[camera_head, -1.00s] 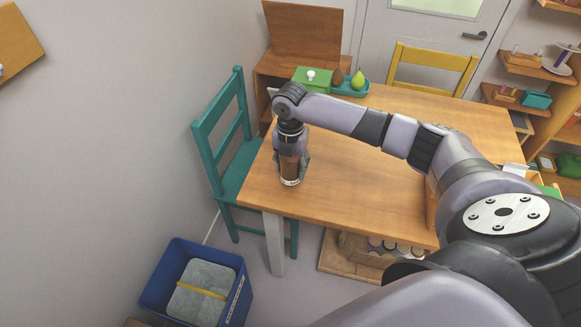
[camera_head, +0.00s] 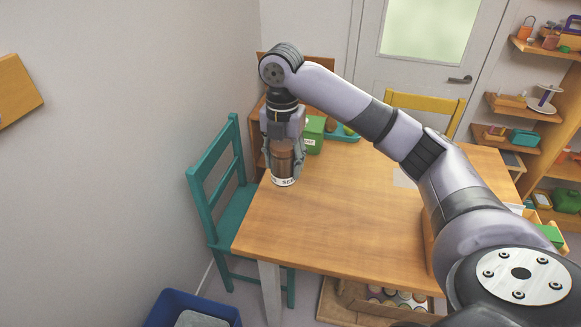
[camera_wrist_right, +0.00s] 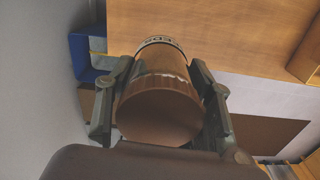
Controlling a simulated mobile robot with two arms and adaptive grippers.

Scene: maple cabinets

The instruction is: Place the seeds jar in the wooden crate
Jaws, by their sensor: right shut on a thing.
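The seeds jar (camera_head: 283,168) is brown with a pale label band showing part of the word "SEEDS". My right gripper (camera_head: 284,160) is shut around it and holds it roughly upright over the left part of the table (camera_head: 330,220). In the right wrist view, the jar's broad brown end (camera_wrist_right: 160,112) faces the camera between the two fingers, with the label at the far end. A wooden crate (camera_head: 378,307) with several jars in it is low down below the table's front edge, partly cut off by my arm. My left gripper is not in view.
A teal chair (camera_head: 212,180) stands at the table's left. A blue bin (camera_head: 165,308) is on the floor. A green box (camera_head: 314,133) is behind the jar. A wooden box (camera_head: 429,240) at the table's right is mostly hidden by my arm. The table middle is clear.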

